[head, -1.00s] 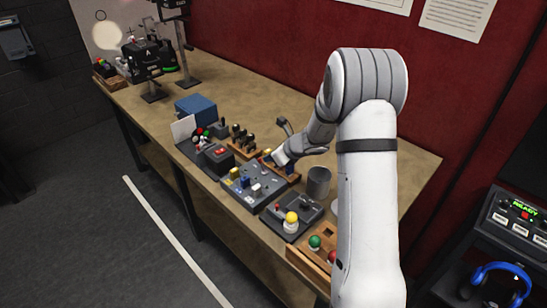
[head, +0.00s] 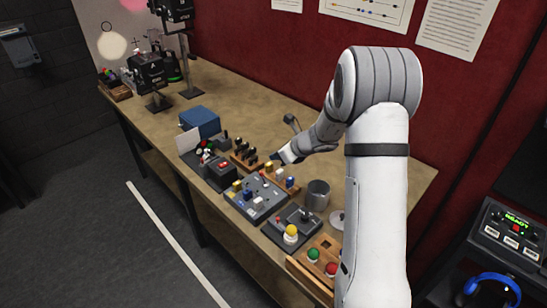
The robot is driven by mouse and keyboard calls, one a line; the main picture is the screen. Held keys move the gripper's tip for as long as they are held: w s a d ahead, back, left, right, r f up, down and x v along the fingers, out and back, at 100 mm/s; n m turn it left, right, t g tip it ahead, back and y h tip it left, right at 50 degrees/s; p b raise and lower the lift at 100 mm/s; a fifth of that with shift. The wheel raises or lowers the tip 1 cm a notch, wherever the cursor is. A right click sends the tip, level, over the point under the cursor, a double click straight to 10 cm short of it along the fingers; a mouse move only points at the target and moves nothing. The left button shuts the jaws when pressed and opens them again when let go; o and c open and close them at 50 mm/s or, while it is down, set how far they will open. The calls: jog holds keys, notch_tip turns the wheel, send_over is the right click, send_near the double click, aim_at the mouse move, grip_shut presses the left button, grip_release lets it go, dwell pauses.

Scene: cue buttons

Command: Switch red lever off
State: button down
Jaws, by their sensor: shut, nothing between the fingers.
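Small red-topped parts stand on the bench, and I cannot tell for certain which is the red lever. One red-tipped stick (head: 278,221) is on the dark joystick panel (head: 301,240). A red spot (head: 264,173) shows at the wooden tray of yellow, white and blue pieces, close to my gripper. A red button (head: 223,164) sits on a dark box. My gripper (head: 276,158) is shut and empty, above the bench behind the grey button panel (head: 240,206). Its fingertips are small and partly hidden by the wrist.
A metal cup (head: 317,195) stands right of the grey panel. A yellow ball knob (head: 291,231) and a wooden tray (head: 306,272) with green and red balls are near the front edge. A blue box (head: 199,122) is further back. Bare bench (head: 255,105) lies behind.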

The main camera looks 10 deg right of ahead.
jog(key=shift+s+d+r, duration=0.1)
jog(key=shift+d+r, duration=0.1)
jog(key=shift+r, duration=0.45)
jog(key=shift+s+d+r, duration=0.1)
jog(key=shift+d+r, duration=0.05)
jog(key=shift+r, duration=0.5)
